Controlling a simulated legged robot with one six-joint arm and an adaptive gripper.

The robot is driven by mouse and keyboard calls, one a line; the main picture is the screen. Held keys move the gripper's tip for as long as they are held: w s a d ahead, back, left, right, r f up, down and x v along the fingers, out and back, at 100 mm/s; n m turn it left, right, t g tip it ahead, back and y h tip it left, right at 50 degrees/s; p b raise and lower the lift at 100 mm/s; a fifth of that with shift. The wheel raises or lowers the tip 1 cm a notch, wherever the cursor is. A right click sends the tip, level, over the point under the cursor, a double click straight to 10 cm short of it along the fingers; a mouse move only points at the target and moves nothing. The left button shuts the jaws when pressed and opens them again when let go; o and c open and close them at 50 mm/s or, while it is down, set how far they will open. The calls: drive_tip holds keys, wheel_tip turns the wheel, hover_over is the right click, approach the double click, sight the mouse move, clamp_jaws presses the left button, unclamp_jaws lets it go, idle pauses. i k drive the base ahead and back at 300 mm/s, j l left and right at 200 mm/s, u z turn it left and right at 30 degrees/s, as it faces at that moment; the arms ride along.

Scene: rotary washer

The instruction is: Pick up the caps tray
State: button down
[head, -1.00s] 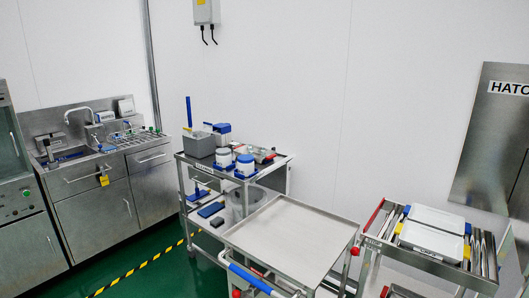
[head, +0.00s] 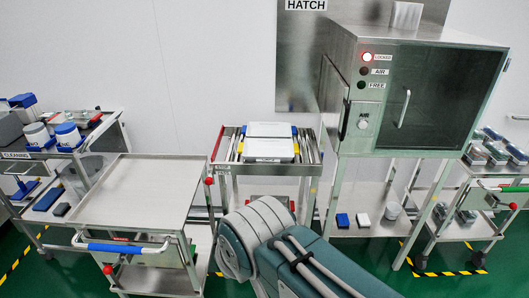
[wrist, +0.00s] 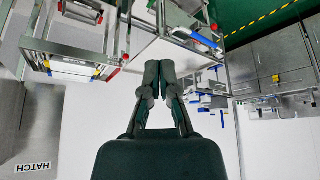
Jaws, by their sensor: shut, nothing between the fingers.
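No item is clearly recognisable as the caps tray. White lidded containers (head: 268,147) lie stacked on a small steel cart with blue and yellow pieces beside them. Several small grey boxes (head: 486,152) stand on the cart at the far right. My gripper (wrist: 160,66) shows in the wrist view with its two dark fingers together, empty and apart from the carts. In the head view my arm fills the bottom middle, and the gripper is not seen there.
An empty steel cart (head: 135,190) with a blue handle stands front left. Behind it, a cleaning cart (head: 95,140) holds white tubs (head: 68,135). A steel hatch cabinet (head: 420,95) with a red light stands right of centre. Green floor shows between the carts.

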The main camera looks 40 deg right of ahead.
sight(253, 150)
drive_tip(key=i+l+z, duration=0.15)
drive_tip(key=i+z, duration=0.6)
drive_tip(key=i+j, duration=0.05)
drive_tip(key=i, duration=0.05)
